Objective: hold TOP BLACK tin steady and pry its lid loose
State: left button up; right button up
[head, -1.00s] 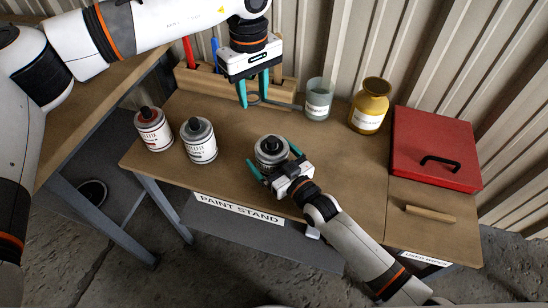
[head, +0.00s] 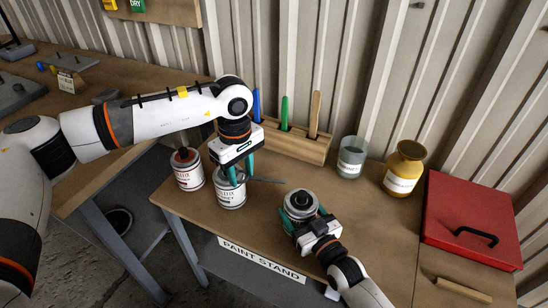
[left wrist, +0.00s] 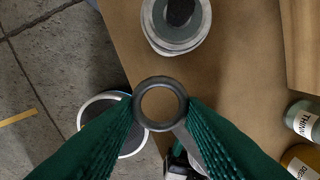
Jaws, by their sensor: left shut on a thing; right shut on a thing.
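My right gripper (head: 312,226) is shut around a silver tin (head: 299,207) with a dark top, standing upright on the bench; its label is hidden. In the left wrist view the tool's ring (left wrist: 160,103) sits between the fingertips. The left gripper is above and in front of a white-labelled tin (head: 230,196), hiding its top. A red-labelled tin (head: 188,172) stands left of it. I cannot read which is TOP BLACK.
A wooden rack (head: 296,146) with upright handles stands at the back. A clear jar (head: 351,157), an amber jar (head: 403,168) and a red case (head: 470,222) are to the right. Bench between the held tin and the rack is clear.

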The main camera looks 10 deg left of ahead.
pick_arm(q)
notch_tip(320, 180, down, 7)
jog(key=s+n, duration=0.1)
jog(key=shift+a, duration=0.25)
dwell(1.1)
jog(key=shift+d, duration=0.65)
dwell(1.3)
jog(key=shift+f, duration=0.7)
dwell(0.7)
jog(key=shift+d+f, duration=0.2)
jog(key=shift+f, duration=0.35)
jog(key=shift+d+f, duration=0.15)
jog(key=shift+f, duration=0.4)
dwell(1.0)
jog(key=shift+r, duration=0.1)
jog(key=shift+r, duration=0.55)
